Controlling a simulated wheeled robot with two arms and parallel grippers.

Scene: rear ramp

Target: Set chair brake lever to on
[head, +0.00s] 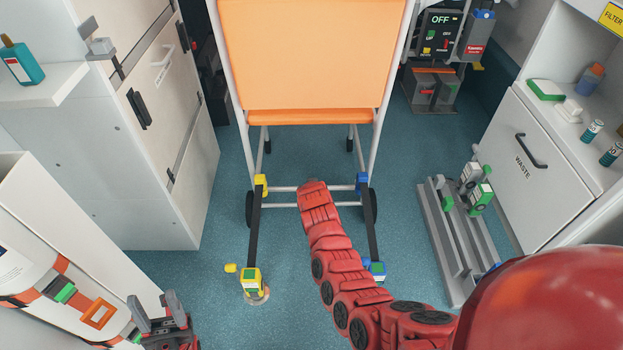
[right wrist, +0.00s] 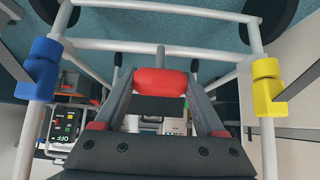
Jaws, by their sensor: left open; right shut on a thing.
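The chair (head: 300,55) has an orange back and a white tube frame, and stands ahead of me. In the right wrist view, a red grip on a short stem, which looks like the brake lever (right wrist: 161,82), is at the chair's lower white crossbar (right wrist: 150,47). My right gripper (right wrist: 162,95) is shut on this red grip, one finger on each side. In the head view my red right arm covers the lever and gripper. I cannot read the lever's setting. My left gripper (head: 155,318) is open and empty at the lower left, away from the chair.
A yellow-buckled strap (head: 255,230) and a blue-buckled strap (head: 371,230) run from the chair frame to the floor. A grey rack (head: 450,250) stands right, before the waste cabinet (head: 525,165). White cabinets (head: 150,140) line the left. Blue floor is open between.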

